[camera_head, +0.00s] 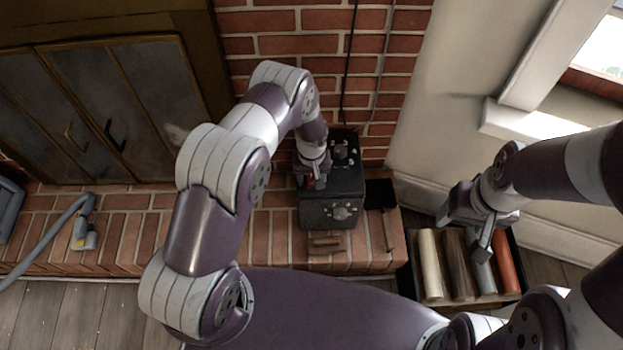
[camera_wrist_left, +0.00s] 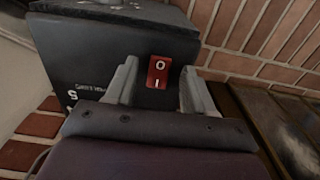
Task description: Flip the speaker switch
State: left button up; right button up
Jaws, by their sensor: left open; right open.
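The speaker is a dark grey box (camera_head: 331,212) on the brick hearth, with knobs on its top and a round dial on its front. Its switch is a red rocker (camera_wrist_left: 158,72) marked O and I, on the side face shown in the left wrist view. My left gripper (camera_head: 311,182) is at the speaker's left side. In the left wrist view its two fingers (camera_wrist_left: 154,88) are apart, with the switch showing between them. Whether they touch the speaker I cannot tell. My right gripper (camera_head: 473,226) is open and empty above a crate at the right.
The crate (camera_head: 408,277) holds several coloured rolls. A small brush or block (camera_head: 326,243) lies in front of the speaker, and a black shovel (camera_head: 381,194) is to its right. A grey vacuum hose (camera_head: 52,240) lies on the left. Brick wall (camera_head: 287,46) stands behind.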

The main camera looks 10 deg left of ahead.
pick_arm(q)
jog(key=shift+f, duration=0.3)
jog(key=shift+c, duration=0.3)
